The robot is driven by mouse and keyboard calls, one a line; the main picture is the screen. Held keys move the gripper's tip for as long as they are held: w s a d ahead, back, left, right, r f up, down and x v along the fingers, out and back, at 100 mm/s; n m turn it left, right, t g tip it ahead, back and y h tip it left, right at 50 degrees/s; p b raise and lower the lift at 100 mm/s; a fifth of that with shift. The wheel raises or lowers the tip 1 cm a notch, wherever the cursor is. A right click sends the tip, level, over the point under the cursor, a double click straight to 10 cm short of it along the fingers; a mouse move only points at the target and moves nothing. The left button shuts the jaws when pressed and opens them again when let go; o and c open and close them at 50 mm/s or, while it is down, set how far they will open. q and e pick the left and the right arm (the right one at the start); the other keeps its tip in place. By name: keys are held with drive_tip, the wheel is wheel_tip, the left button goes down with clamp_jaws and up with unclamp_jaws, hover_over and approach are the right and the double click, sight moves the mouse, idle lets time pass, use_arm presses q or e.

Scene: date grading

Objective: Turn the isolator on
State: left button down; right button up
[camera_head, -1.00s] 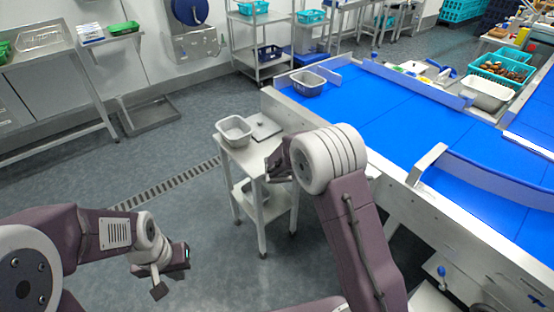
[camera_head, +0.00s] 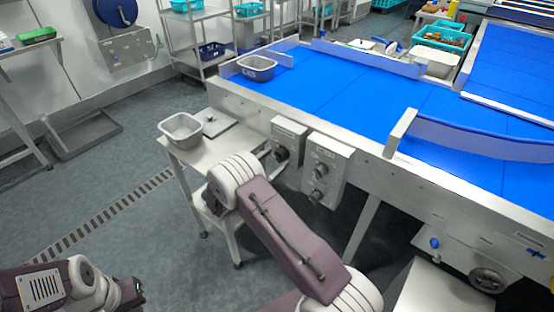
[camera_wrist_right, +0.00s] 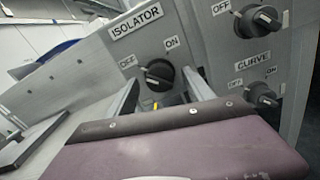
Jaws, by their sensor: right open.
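The isolator box (camera_head: 289,138) is on the conveyor's near side in the head view. In the right wrist view, its black knob (camera_wrist_right: 158,75) sits below the ISOLATOR label (camera_wrist_right: 136,22), with OFF to its left and ON at its upper right. The knob's bar slants across from the OFF side to the lower right, not toward ON. My right gripper (camera_wrist_right: 161,82) is open, its fingers either side of the knob in the picture; contact cannot be told. My forearm and wrist largely hide it in the head view. My left gripper (camera_head: 130,296) is low at the left, its jaws unclear.
A second control box (camera_head: 326,168) with OFF/ON and CURVE knobs stands just right of the isolator. A small steel table (camera_head: 203,157) with a grey tub (camera_head: 181,127) is close left of my right wrist. The blue conveyor (camera_head: 345,85) is behind. Open floor lies left.

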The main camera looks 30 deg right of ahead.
drive_tip(key=shift+x, duration=0.85)
drive_tip(key=shift+c, duration=0.3)
clamp_jaws()
